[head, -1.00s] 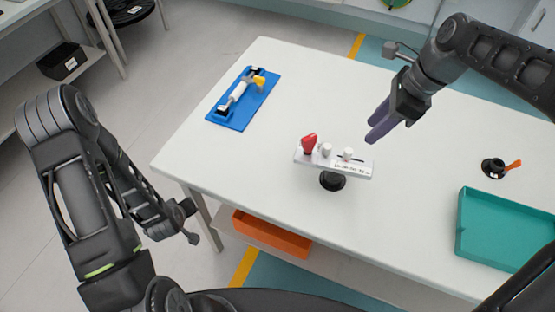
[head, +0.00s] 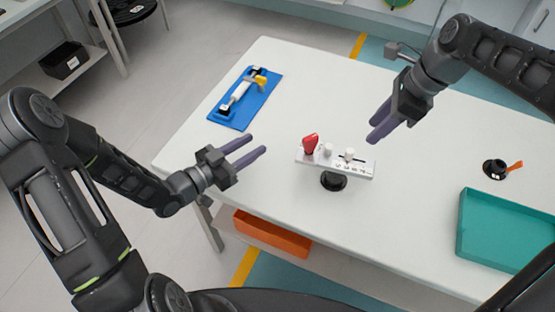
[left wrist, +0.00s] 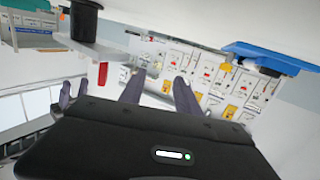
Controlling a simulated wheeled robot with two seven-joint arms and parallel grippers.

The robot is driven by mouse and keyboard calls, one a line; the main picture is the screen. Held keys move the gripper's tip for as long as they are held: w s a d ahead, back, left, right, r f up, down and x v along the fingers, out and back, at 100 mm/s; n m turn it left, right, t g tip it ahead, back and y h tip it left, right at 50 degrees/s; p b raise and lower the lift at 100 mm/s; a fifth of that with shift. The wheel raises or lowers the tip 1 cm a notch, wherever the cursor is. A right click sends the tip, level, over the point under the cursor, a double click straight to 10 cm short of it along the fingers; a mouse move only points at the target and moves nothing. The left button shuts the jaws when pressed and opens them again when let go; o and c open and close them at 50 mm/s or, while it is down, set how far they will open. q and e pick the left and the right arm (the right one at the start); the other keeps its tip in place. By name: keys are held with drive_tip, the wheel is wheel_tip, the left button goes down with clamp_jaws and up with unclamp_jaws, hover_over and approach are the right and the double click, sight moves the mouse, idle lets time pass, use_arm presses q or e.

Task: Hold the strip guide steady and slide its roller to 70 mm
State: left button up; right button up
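The strip guide (head: 321,161) is a white bar on a round black stand (head: 334,181), standing on the white table. It has a red knob (head: 311,144) at its left end, a white peg (head: 327,150) beside it, and a white roller (head: 349,154) at a dark slot above a printed scale. The scale figures are too small to read. My left gripper (head: 258,146) is open and empty, left of the guide and apart from it. My right gripper (head: 375,128) is open and empty, above and behind the guide's right end. The guide's red knob also shows in the left wrist view (left wrist: 103,74).
A blue board (head: 240,118) with a tool-like fixture lies at the table's back left. A teal tray (head: 490,255) is at the right, with a black holder (head: 494,169) behind it. An orange bin (head: 270,235) sits below the front edge. The table around the guide is clear.

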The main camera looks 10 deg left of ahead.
sight(305, 150)
use_arm(q)
drive_tip(key=s+d+r+m+g+h, duration=0.2)
drive_tip(key=s+d+m+h, duration=0.1)
drive_tip(key=d, duration=0.5)
drive_tip(key=shift+s+d+h, duration=0.15)
drive_tip(key=shift+s+h, duration=0.25)
drive_tip(key=shift+s, duration=0.45)
drive_tip(key=shift+w, duration=0.1)
drive_tip(key=shift+x, duration=3.85)
drive_tip(key=shift+c, duration=0.3)
clamp_jaws()
